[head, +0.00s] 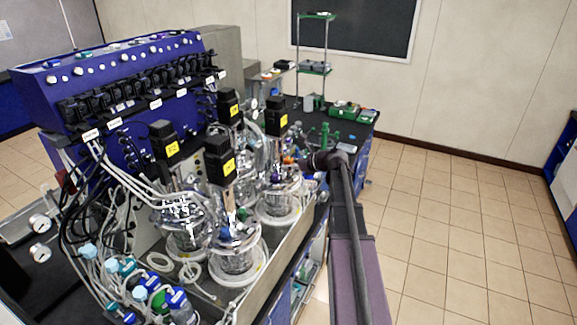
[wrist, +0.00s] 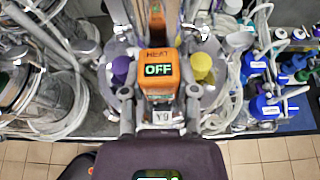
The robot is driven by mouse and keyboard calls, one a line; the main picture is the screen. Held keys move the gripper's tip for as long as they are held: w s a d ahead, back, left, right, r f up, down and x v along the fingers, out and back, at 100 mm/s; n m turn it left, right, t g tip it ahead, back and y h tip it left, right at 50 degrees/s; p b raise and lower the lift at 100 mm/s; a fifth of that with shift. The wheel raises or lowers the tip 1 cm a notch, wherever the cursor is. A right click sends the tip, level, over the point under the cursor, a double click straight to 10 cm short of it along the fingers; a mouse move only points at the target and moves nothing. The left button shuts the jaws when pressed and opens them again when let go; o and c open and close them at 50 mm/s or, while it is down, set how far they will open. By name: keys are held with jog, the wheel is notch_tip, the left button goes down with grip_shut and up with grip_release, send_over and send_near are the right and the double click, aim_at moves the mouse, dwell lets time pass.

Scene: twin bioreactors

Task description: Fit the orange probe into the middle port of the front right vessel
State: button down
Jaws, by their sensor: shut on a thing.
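My gripper (wrist: 160,108) is shut on the orange probe (wrist: 171,56), whose square orange head reads "HEAT OFF" in the wrist view. A pale label lies below the display, between the fingers. The probe is over a glass vessel with metal fittings, between a purple cap (wrist: 121,68) and a yellow cap (wrist: 200,66). The port under the probe and the probe's lower end are hidden. In the head view a small orange patch, the probe (head: 288,160), shows at my gripper (head: 303,162), beside the right-hand vessel (head: 279,207). I cannot tell whether the probe touches a port.
Other vessels (head: 235,262) with black motor tops (head: 220,167) and tubing stand close by on the left. A blue control cabinet (head: 120,85) is behind them. Blue-capped bottles (wrist: 262,105) stand at the right in the wrist view. The tiled floor (head: 460,230) is clear.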

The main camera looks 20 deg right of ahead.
jog(key=shift+f+b, duration=0.85)
jog(key=shift+b, duration=0.05)
dwell(1.1)
jog(key=shift+c, duration=1.5)
grip_release()
